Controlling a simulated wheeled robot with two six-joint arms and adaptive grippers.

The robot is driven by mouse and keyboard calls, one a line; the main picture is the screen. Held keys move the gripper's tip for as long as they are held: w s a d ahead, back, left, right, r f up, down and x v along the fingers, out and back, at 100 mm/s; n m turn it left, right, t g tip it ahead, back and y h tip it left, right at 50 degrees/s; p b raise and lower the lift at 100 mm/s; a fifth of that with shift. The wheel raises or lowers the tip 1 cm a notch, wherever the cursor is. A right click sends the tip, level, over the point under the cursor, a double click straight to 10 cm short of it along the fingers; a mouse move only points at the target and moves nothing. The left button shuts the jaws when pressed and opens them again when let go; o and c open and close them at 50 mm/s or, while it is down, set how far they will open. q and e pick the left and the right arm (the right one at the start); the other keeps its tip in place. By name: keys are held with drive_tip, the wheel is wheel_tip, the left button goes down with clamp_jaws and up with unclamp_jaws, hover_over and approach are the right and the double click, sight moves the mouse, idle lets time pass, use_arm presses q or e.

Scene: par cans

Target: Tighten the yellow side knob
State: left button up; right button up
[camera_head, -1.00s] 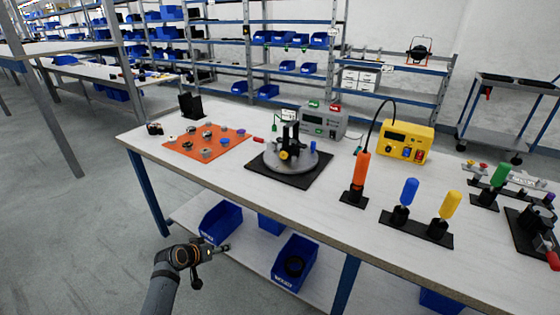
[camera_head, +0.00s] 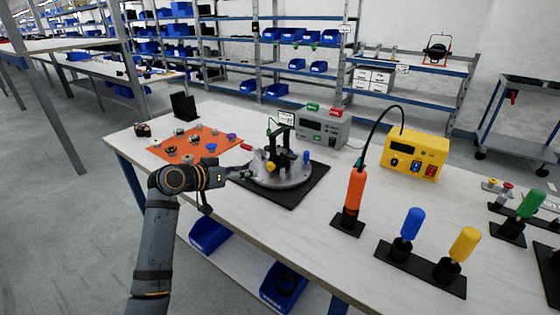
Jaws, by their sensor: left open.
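The yellow side knob (camera_head: 270,167) sits on the near side of a black upright fixture (camera_head: 284,145). The fixture stands on a round grey plate (camera_head: 297,180) over a black square base (camera_head: 291,198). My left gripper (camera_head: 242,174) is over the table's near edge, just left of the round plate, pointing right toward the knob. It is open and appears empty; its fingertips are small and partly blend with the plate's edge. A gap shows between it and the knob. A blue knob (camera_head: 306,157) is on the plate's right side. My right gripper is not in view.
An orange mat (camera_head: 178,151) with small parts lies left. A grey power box (camera_head: 322,129) stands behind the plate. An orange tool (camera_head: 354,196) on a stand, blue (camera_head: 412,222) and yellow-handled (camera_head: 464,243) drivers and a yellow station (camera_head: 414,155) stand to the right.

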sight(269, 167)
use_arm(q)
drive_tip(key=b+x, duration=0.1)
drive_tip(key=x, duration=0.8)
drive_tip(key=shift+w+d+f, duration=0.1)
drive_tip(key=shift+w+d, duration=0.1)
drive_tip(key=shift+w, duration=0.15)
drive_tip(key=shift+w+d+f, duration=0.15)
drive_tip(key=shift+w+d, duration=0.15)
clamp_jaws()
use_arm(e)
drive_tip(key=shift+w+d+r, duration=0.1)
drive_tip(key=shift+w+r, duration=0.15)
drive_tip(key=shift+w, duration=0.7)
